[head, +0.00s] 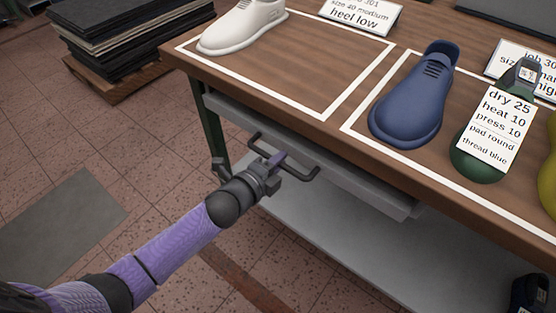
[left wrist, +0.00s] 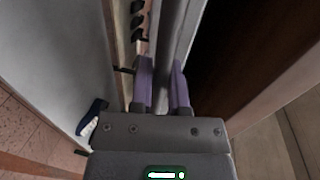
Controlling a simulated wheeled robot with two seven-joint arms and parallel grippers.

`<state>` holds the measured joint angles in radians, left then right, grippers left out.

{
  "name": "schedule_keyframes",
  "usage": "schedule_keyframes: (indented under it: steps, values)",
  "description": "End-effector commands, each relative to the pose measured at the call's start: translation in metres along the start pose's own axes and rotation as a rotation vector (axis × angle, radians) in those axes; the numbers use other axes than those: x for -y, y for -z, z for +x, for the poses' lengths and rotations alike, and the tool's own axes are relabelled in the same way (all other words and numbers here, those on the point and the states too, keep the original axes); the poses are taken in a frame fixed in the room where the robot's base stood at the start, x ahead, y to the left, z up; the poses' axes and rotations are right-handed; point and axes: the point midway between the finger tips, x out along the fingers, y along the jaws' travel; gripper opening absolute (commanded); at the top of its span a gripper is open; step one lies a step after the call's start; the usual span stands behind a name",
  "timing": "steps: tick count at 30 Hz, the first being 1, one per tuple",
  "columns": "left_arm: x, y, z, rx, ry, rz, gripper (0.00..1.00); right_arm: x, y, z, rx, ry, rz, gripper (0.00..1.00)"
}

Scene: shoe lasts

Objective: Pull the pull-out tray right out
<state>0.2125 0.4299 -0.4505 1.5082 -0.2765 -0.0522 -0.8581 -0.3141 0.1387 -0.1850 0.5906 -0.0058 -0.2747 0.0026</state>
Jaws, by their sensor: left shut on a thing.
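The pull-out tray (head: 345,178) is a grey drawer under the brown table top, with a dark bar handle (head: 303,175) on its front. My left gripper (head: 279,160) is shut on this handle, near its middle. In the left wrist view the two purple fingers (left wrist: 162,88) stand on either side of a grey bar (left wrist: 178,35). The tray's front sits a little below the table edge; its inside is hidden in the head view. My right gripper is not in view.
On the table top (head: 290,75) stand a white shoe (head: 243,27), a blue shoe (head: 415,100) and a green last (head: 478,165) with a card (head: 495,128). A grey lower shelf (head: 330,255) lies below. Dark sheets (head: 120,35) are stacked at the back left.

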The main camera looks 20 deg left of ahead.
Motion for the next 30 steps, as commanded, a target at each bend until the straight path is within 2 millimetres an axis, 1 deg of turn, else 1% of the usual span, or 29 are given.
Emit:
schedule_keyframes:
  steps: [17,20,23,26,30]
  values:
    - [-0.001,0.0,0.0,0.0,-0.002,0.0,0.0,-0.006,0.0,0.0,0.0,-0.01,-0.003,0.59]
    - [-0.001,0.0,-0.003,0.001,-0.003,0.0,0.0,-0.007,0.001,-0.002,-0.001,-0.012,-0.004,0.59]
    - [-0.002,0.0,-0.013,0.001,-0.004,-0.001,0.0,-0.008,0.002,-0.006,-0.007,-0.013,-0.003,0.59]
    - [-0.004,0.0,-0.031,0.001,-0.006,-0.001,0.0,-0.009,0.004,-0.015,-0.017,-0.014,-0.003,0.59]
    - [-0.011,0.001,-0.067,0.002,-0.007,-0.003,0.0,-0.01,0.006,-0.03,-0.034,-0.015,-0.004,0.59]
